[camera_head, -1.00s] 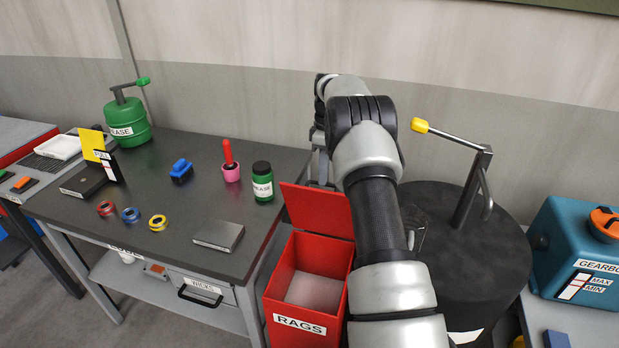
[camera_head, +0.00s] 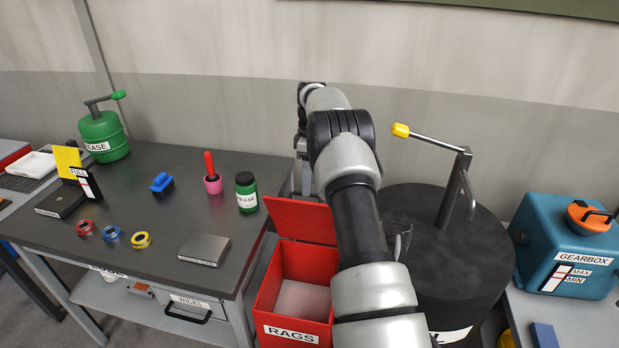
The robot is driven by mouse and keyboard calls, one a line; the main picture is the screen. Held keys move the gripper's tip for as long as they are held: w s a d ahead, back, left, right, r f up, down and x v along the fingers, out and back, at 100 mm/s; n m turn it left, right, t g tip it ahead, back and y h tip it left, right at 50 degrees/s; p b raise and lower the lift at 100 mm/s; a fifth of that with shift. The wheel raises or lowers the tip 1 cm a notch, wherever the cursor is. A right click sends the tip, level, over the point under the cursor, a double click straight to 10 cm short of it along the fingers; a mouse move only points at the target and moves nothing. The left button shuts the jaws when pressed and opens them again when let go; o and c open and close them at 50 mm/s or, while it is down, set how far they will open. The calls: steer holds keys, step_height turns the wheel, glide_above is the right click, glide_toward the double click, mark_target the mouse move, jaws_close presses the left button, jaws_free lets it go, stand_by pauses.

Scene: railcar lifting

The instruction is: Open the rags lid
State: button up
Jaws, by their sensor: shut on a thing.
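The red rags bin (camera_head: 292,334) stands on the floor right of the workbench, with a RAGS label on its front. Its red lid (camera_head: 297,219) is raised at the back, and the bin's mouth is open with a pale floor inside. My arm reaches over the bin's right side and hides part of the bin and lid. My gripper (camera_head: 304,182) points down behind the lid's upper edge and is shut on the lid. Its fingertips are mostly hidden by the lid.
The dark workbench (camera_head: 140,218) at left holds a grey box (camera_head: 204,249), a green jar (camera_head: 246,192) and several small items. A black drum (camera_head: 475,265) with a yellow-tipped lever (camera_head: 432,138) stands close right of my arm. A teal gearbox can (camera_head: 560,245) is farther right.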

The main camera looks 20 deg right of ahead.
steer(key=shift+s+d+f, duration=0.1)
steer(key=shift+s+f, duration=0.05)
steer(key=shift+f, duration=0.45)
steer(key=shift+s+d+f, duration=0.1)
steer(key=shift+f, duration=0.5)
step_height(320, 180, up, 14)
steer(key=w+p, duration=0.1)
steer(key=p, duration=0.1)
steer(key=shift+w+d+r, duration=0.15)
steer(key=shift+w+d, duration=0.1)
